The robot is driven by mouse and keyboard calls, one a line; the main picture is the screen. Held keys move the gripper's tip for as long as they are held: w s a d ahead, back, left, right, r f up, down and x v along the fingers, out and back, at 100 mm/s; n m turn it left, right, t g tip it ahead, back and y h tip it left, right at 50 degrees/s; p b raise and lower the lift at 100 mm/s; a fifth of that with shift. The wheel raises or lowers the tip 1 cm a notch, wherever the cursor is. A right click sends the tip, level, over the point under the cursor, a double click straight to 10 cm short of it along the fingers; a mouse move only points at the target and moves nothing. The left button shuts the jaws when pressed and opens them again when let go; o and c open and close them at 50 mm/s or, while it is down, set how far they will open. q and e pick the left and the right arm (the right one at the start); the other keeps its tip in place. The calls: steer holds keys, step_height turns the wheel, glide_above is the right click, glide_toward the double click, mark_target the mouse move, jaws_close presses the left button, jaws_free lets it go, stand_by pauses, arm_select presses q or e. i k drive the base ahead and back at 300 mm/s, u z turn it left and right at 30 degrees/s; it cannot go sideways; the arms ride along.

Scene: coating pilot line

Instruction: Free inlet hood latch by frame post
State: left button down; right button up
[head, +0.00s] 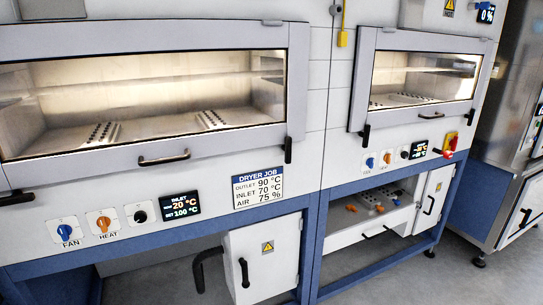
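The inlet hood (215,143) is the large glazed hood at left, above a panel whose display (181,204) reads INLET, 20 °C, SET 100 °C. It looks closed, with a black bar handle (164,160) on its lower edge. A black latch (288,150) hangs upright at its lower right corner, near the frame post (314,245) between the two sections. Another black latch-like part (16,204) is at its lower left corner. Whether either latch is engaged I cannot tell. Neither gripper is in view.
A second closed hood (425,75) at right has a black latch (365,135) at its lower left. Below are FAN and HEAT knobs (104,223), a job sign (258,188), a white cabinet (265,262), an open drawer (370,217) and a red switch (449,144).

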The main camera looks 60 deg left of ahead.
mark_target(287, 148)
steer(key=u, duration=0.85)
steer(key=i, duration=0.85)
steer(key=u, duration=0.9)
